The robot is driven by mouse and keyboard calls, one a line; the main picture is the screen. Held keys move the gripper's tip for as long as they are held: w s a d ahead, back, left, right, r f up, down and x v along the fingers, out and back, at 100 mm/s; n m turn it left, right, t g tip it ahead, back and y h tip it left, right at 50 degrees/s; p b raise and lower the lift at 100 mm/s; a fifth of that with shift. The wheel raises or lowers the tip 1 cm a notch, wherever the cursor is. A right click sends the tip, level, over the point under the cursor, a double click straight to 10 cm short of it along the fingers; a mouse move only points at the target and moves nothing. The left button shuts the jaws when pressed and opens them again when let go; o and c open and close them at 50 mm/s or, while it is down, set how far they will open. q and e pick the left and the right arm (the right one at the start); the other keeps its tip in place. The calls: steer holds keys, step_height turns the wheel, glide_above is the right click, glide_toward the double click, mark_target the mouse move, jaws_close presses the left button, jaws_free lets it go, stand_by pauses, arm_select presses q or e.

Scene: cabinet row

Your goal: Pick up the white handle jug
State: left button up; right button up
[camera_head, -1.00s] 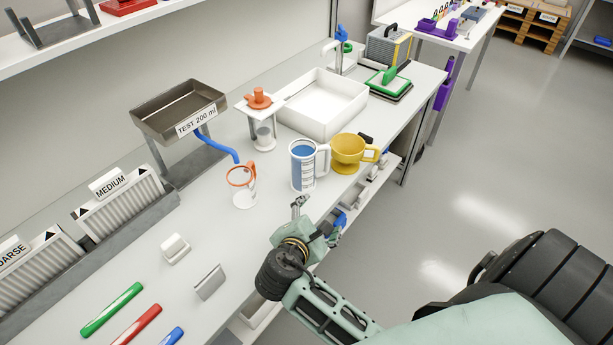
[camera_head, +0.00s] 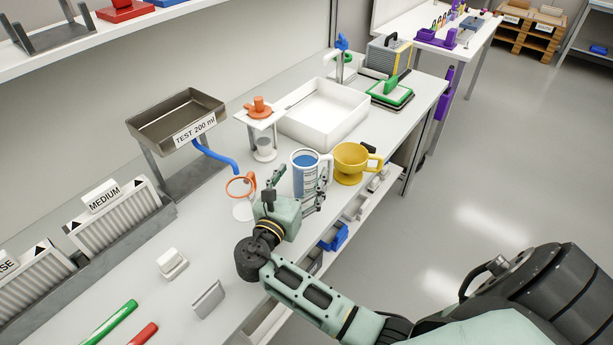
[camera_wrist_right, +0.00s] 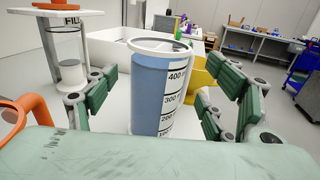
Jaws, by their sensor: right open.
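The white handle jug (camera_head: 304,160) stands upright on the bench. It has a blue body, a white rim, a white scale strip and a white handle on its right side in the head view. It also shows in the right wrist view (camera_wrist_right: 153,85), with volume marks facing right. My right gripper (camera_head: 298,184) is open and empty just in front of the jug. In the wrist view its fingers stand to either side of the jug, which looks a little beyond them. In the head view the gripper hides the jug's lower part. My left gripper is not in view.
A yellow cup (camera_head: 351,158) stands close to the jug's right. An orange-handled holder (camera_head: 239,188) is close on its left. Behind are a white stand with an orange top (camera_head: 260,114) and a white basin (camera_head: 322,113). The bench's front edge is near.

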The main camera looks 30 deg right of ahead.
steer(key=x, duration=0.3)
steer(key=shift+w+a, duration=0.15)
steer(key=shift+w, duration=0.1)
steer(key=shift+w+d, duration=0.2)
steer(key=shift+d, duration=0.1)
steer(key=shift+s, duration=0.1)
steer(key=shift+c, duration=0.6)
steer(key=shift+f, duration=0.1)
steer(key=c, duration=0.4)
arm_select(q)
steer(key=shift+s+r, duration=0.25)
arm_select(e)
steer(key=c, duration=1.2)
steer(key=shift+c, duration=0.2)
